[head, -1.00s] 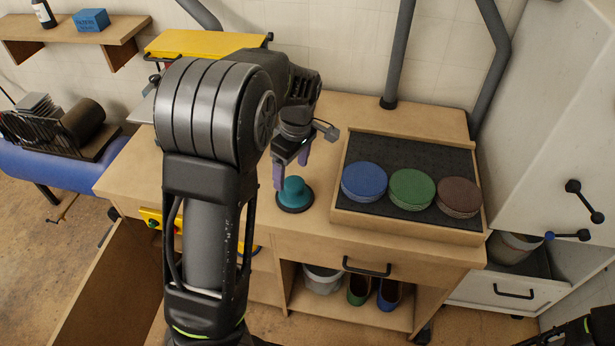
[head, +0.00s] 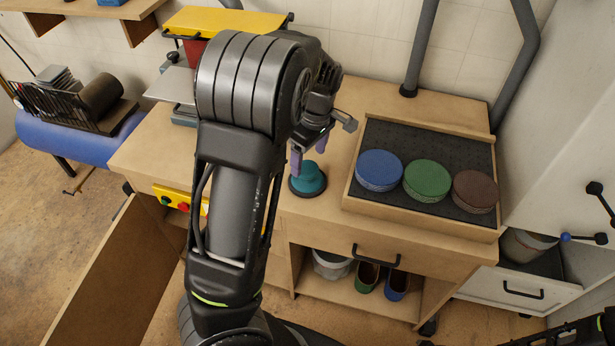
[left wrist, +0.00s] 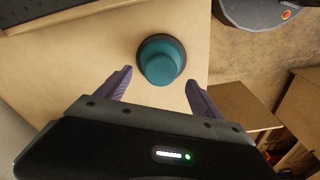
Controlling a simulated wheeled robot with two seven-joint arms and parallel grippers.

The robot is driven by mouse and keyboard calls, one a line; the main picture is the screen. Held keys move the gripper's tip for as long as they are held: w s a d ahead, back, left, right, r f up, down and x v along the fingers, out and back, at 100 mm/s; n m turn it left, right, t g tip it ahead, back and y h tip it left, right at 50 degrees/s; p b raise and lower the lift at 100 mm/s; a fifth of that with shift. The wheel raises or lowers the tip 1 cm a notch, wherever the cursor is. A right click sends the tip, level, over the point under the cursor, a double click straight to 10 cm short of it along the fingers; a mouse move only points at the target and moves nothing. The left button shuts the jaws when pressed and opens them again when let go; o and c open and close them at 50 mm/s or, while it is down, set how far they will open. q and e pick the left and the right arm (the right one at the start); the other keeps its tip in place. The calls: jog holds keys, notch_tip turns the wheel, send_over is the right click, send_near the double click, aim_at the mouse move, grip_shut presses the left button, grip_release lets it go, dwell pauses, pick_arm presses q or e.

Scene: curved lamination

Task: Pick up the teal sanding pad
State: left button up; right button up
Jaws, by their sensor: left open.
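The teal sanding pad (head: 308,178) is a round, knob-topped piece on a dark disc base. It stands upright on the wooden bench, left of the tray of discs. It also shows in the left wrist view (left wrist: 161,60), between and just beyond the purple fingers. My left gripper (head: 310,152) is open and empty, with its fingers pointing down at the pad's far side in the head view. The exact gap between fingers and pad is hard to tell. A dark part of my right arm shows at the bottom right corner; its gripper cannot be made out.
A wooden tray (head: 353,190) holds a blue disc stack (head: 379,170), a green one (head: 427,180) and a brown one (head: 475,191) on dark lining. A yellow-topped machine (head: 225,22) stands at the back left. Grey pipes rise behind the bench.

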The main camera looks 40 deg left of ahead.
aim_at(308, 167)
pick_arm(q)
jog(key=shift+f, duration=0.1)
jog(key=f, duration=0.5)
jog(key=shift+a, duration=0.2)
jog(key=shift+c, duration=0.4)
jog(key=c, duration=1.5)
jog(key=shift+r, duration=0.1)
notch_tip(308, 167, up, 10)
jog(key=shift+f, duration=0.1)
